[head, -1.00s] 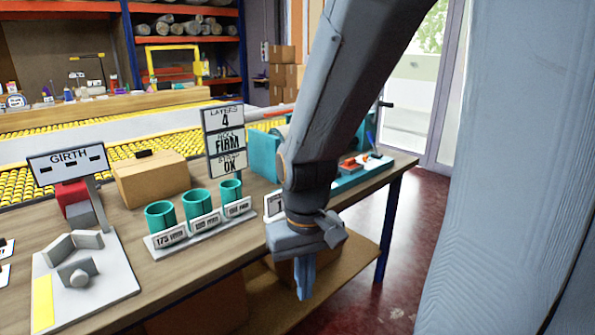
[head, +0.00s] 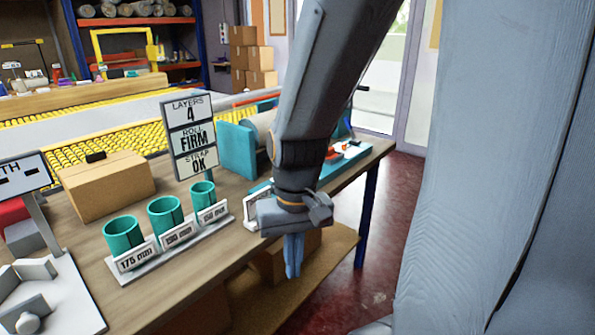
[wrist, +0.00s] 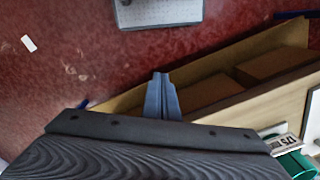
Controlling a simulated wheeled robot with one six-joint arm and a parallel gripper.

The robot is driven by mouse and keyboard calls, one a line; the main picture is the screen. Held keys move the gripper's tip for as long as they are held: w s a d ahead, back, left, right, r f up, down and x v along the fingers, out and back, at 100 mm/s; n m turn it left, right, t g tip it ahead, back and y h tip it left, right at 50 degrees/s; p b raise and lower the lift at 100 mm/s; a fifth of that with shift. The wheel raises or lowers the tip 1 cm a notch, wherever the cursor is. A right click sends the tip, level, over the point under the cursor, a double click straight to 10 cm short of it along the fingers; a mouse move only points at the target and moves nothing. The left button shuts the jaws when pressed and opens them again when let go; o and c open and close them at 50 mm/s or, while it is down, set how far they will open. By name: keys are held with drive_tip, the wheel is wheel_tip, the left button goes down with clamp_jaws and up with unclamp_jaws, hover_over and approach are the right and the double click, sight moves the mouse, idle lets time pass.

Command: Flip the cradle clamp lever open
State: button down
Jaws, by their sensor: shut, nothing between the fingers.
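The teal cradle (head: 238,150) stands at the far part of the bench, with a grey roll (head: 263,128) beside its upright side. My arm hides much of it. Small red parts (head: 334,153) show on a teal base to the right of my arm; I cannot tell whether they include the clamp lever. My gripper (head: 293,262) points down at the bench's front edge, nearer to me than the cradle and apart from it. Its blue fingers are shut and empty. In the wrist view the fingers (wrist: 162,92) show against the lower shelf and floor.
Teal rings (head: 165,218) stand in a labelled rack on the bench (head: 185,258). A sign (head: 188,137) and a cardboard box (head: 105,187) stand behind them. A lower shelf (head: 325,262) holds boxes. The red floor (head: 400,200) at the right looks clear.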

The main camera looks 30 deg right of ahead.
drive_tip(key=w+d+r+m+t+y+p, duration=0.1)
drive_tip(key=w+d+r+m+t+p, duration=0.1)
drive_tip(key=m, duration=0.7)
drive_tip(key=w+d+r+m+t+p, duration=0.3)
drive_tip(key=w+d+r+m+p, duration=0.1)
drive_tip(key=d+m, duration=0.5)
drive_tip(key=w+d+r+m+t+y+p, duration=0.1)
drive_tip(key=w+d+r+m+t+p, duration=0.2)
drive_tip(key=m, duration=0.8)
drive_tip(key=w+d+r, duration=0.2)
drive_tip(key=w+d, duration=0.1)
drive_tip(key=shift+w+d+r+y+p, duration=0.2)
drive_tip(key=shift+r+y+p, duration=0.1)
drive_tip(key=shift+p, duration=0.05)
drive_tip(key=w+a+f+p, duration=0.2)
drive_tip(key=w+f, duration=0.3)
drive_tip(key=w, duration=0.4)
drive_tip(key=shift+w+a, duration=0.4)
drive_tip(key=shift+a, duration=0.45)
